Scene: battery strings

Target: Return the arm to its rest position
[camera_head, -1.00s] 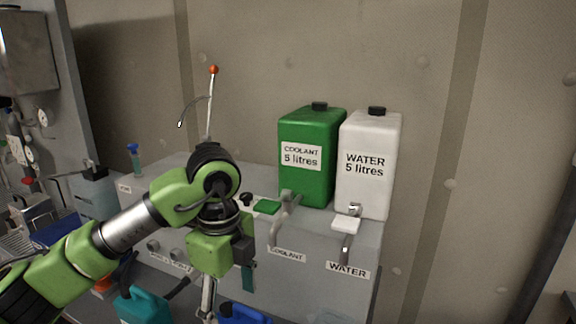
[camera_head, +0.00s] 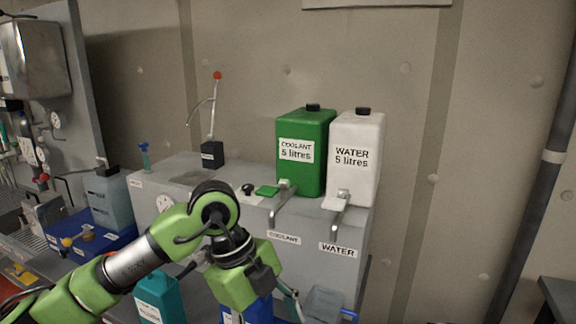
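My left arm (camera_head: 140,260) comes in from the lower left, green with dark joints, and bends at a raised elbow in front of the grey bench. Its wrist end (camera_head: 240,278) points down over the containers at the bottom of the view. Only a thin part of the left gripper (camera_head: 290,296) shows past the wrist, so I cannot tell whether it is open or holds anything. My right arm and gripper are not in view.
A green coolant tank (camera_head: 318,150) and a white water tank (camera_head: 368,155) stand on the bench (camera_head: 350,225), taps at its front. A teal jug (camera_head: 160,298), a blue container (camera_head: 258,310) and a clear container (camera_head: 325,304) stand below. A lever pump (camera_head: 212,150) stands behind my arm.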

